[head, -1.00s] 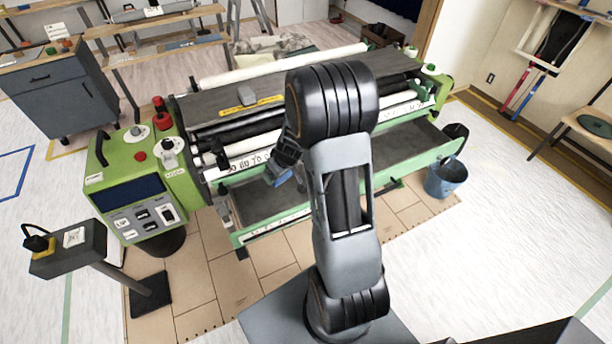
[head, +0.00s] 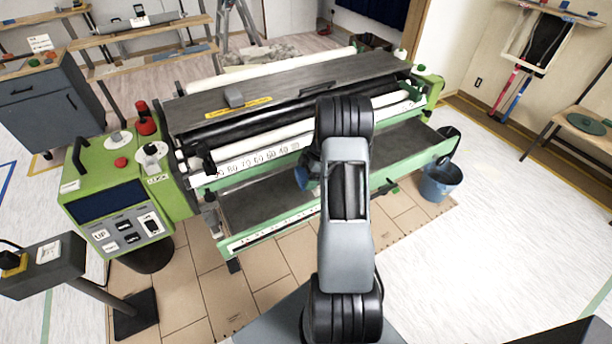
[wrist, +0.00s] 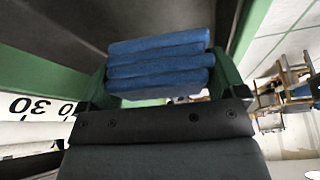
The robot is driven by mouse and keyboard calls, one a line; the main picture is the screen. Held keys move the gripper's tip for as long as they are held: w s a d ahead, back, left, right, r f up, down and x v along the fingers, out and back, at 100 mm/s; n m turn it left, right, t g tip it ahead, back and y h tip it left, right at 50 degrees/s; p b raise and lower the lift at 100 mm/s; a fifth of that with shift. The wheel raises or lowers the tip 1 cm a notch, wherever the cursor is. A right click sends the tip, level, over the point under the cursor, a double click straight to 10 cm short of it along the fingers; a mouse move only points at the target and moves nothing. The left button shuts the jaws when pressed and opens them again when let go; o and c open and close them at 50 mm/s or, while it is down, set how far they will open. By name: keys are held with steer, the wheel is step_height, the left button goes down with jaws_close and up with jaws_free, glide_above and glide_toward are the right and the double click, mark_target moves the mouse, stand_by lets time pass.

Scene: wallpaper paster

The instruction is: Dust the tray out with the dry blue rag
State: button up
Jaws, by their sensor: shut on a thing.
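The tray (head: 262,205) is a long dark trough with a green rim along the front of the green pasting machine. My gripper (head: 306,178) is over the tray near its middle, partly hidden behind my arm. It is shut on the folded blue rag (head: 304,186), of which only a small part shows in the head view. In the wrist view the blue rag (wrist: 158,65) is a thick stack of folds between the green fingers of my gripper (wrist: 160,82). The tray's dark floor (wrist: 60,28) shows beyond it. Whether the rag touches the floor I cannot tell.
White and black rollers and a numbered scale (head: 262,158) run just behind the tray. A blue bucket (head: 440,182) stands at the tray's right end. The control box (head: 118,212) is at the left. Open floor lies to the right.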

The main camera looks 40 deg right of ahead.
steer(key=shift+d+f+b, duration=0.1)
steer(key=shift+d+b, duration=0.05)
steer(key=shift+b, duration=0.35)
steer(key=shift+s+f+b, duration=0.1)
steer(key=shift+f+b, duration=0.05)
steer(key=shift+b, duration=0.15)
step_height(320, 180, down, 6)
steer(key=b, duration=0.6)
